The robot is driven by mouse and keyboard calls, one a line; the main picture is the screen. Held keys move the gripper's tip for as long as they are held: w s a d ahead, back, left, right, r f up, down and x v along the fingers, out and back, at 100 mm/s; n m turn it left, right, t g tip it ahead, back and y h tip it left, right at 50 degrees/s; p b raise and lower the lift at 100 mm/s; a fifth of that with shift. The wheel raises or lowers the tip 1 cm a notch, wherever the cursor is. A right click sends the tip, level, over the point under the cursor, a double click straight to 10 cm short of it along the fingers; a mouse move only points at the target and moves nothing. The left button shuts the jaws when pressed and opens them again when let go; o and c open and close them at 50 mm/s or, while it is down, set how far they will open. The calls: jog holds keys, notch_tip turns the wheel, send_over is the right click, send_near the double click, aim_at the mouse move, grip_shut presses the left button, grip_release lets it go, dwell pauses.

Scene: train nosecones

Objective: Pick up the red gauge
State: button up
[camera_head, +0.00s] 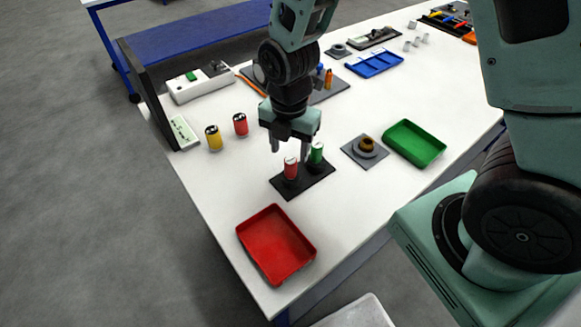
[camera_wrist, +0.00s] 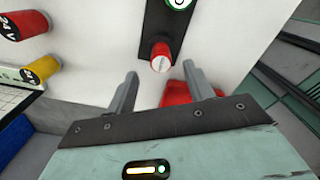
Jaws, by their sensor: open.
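The red gauge (camera_head: 291,171) is a short red cylinder with a pale top, standing upright on a black plate (camera_head: 316,186). A green gauge (camera_head: 317,153) stands on the same plate, behind and to the right of it. My gripper (camera_head: 289,150) points down just above the red gauge and is open and empty. In the wrist view the red gauge (camera_wrist: 161,59) shows its pale, slotted top midway between my fingertips (camera_wrist: 160,72). I cannot tell whether the fingers reach down past its top.
A red tray (camera_head: 244,238) lies at the near table corner and a green tray (camera_head: 438,146) to the right. A grey plate with a brown ring (camera_head: 366,145) sits between. Red (camera_head: 240,125) and yellow (camera_head: 213,138) cylinders stand left. White table is clear around the black plate.

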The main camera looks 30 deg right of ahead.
aim_at(291, 160)
jog(key=shift+d+f+p, duration=0.15)
jog(key=shift+f+p, duration=0.6)
jog(key=shift+f, duration=2)
jog(key=c, duration=1.1)
